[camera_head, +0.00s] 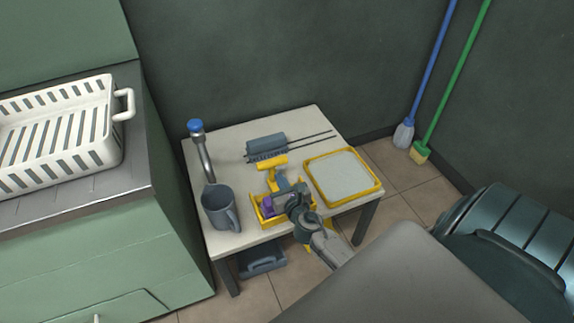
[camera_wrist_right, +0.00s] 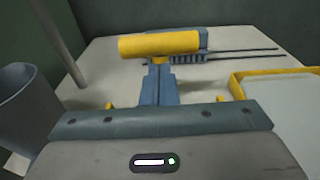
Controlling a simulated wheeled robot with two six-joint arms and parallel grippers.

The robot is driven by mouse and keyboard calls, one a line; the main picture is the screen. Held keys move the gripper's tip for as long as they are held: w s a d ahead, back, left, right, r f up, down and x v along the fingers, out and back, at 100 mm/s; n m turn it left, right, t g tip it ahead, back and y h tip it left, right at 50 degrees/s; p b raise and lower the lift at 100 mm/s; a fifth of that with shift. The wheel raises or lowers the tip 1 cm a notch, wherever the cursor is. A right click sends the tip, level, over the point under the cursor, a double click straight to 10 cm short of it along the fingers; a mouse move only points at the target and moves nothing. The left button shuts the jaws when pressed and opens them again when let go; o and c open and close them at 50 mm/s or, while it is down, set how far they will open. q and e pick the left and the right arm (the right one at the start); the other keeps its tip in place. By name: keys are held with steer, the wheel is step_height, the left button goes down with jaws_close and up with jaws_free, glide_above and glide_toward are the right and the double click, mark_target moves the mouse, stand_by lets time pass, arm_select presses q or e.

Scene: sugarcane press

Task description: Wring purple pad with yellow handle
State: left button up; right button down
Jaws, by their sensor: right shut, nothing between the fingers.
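The yellow handle (camera_head: 272,162) is a short bar on top of a blue-grey lever on the small white table. It also shows at the top middle of the right wrist view (camera_wrist_right: 160,44). The purple pad (camera_head: 267,206) sits in a yellow-framed press tray (camera_head: 257,218) at the table's front; it is hidden in the right wrist view. My right gripper (camera_head: 293,192) is shut and empty, over the press tray, on the near side of the handle and apart from it. It partly covers the press. My left gripper is not in view.
A grey mug (camera_head: 217,207) stands left of the press, near a tap-like post (camera_head: 205,158) with a blue top. A yellow-rimmed tray (camera_head: 343,178) lies to the right. A blue-grey brush-like tool (camera_head: 266,147) lies behind. A white basket (camera_head: 60,125) stands on the left counter.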

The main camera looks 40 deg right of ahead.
mark_target(274, 164)
steer(key=shift+w+d+r, duration=0.15)
steer(key=shift+w, duration=0.5)
steer(key=shift+w+d+r, duration=0.15)
steer(key=shift+w, duration=0.45)
steer(key=x, duration=0.4)
steer(key=shift+w+r+p, duration=0.25)
steer(key=shift+w+p, duration=0.05)
steer(key=shift+r, duration=0.2)
steer(key=v, duration=1.1)
steer(key=shift+f+p, duration=0.2)
steer(key=shift+p, duration=0.15)
